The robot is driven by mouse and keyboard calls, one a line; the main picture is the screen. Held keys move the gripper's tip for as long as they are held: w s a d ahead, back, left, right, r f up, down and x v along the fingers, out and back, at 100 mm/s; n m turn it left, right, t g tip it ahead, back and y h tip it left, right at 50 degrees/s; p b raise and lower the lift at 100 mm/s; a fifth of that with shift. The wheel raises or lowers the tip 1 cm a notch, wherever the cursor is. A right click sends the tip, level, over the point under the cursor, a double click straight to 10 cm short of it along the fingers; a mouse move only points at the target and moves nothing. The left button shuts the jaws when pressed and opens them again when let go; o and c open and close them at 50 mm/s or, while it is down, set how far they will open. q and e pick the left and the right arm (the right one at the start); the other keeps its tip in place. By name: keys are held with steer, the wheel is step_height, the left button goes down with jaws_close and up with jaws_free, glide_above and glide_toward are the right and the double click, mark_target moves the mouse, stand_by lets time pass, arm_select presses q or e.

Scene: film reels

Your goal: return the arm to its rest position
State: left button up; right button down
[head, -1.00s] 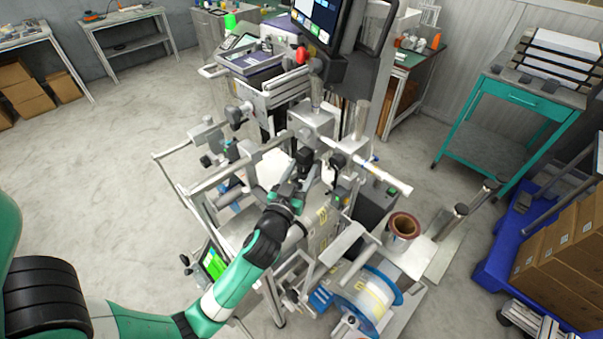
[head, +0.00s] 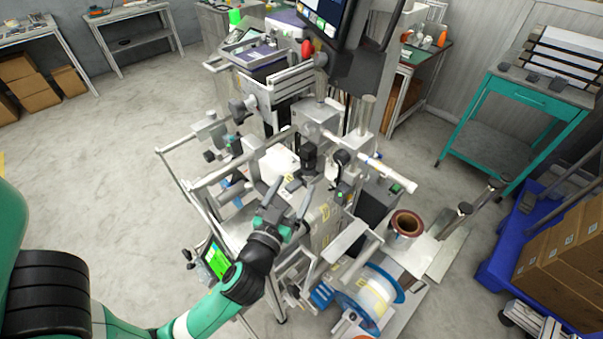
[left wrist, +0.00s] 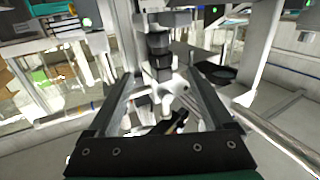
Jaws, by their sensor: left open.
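My left arm comes in from the lower left in the head view. Its gripper (head: 288,200) is over the front of the film reel machine (head: 225,172), with its fingers spread and nothing between them. In the left wrist view the two fingers (left wrist: 155,95) stand apart on either side of the picture, and a black and silver machine part (left wrist: 160,62) shows beyond them. Whether the fingers touch any of the machine I cannot tell. My right gripper is not in view.
A blue-rimmed reel (head: 368,300) and a brown roll core (head: 406,225) sit at the machine's lower right. A small green screen (head: 216,260) is close beside my forearm. A teal cart (head: 520,98) and cardboard boxes (head: 555,250) stand at right. The floor (head: 90,170) at left is clear.

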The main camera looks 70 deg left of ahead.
arm_select(q)
steer(key=v, duration=0.3)
steer(key=shift+s+d, duration=0.1)
steer(key=shift+s, duration=0.05)
stand_by(0.4)
steer(key=w+d+r+n+t, duration=0.1)
steer(key=w+d+r+t, duration=0.2)
steer(key=r, duration=0.6)
steer(key=w+d+r+n+t, duration=0.15)
steer(key=w+r, duration=0.25)
steer(key=r, duration=0.6)
steer(key=w+d+r+n+t, duration=0.1)
steer(key=w+d+r+t, duration=0.25)
steer(key=r, duration=0.55)
steer(key=s+d+r+m+t+h, duration=0.2)
steer(key=d+r+m+t+h, duration=0.5)
steer(key=d+r+m+h, duration=0.6)
step_height(320, 180, up, 38)
steer(key=a+h+p, duration=0.2)
steer(key=p, duration=3.3)
steer(key=shift+p, duration=0.4)
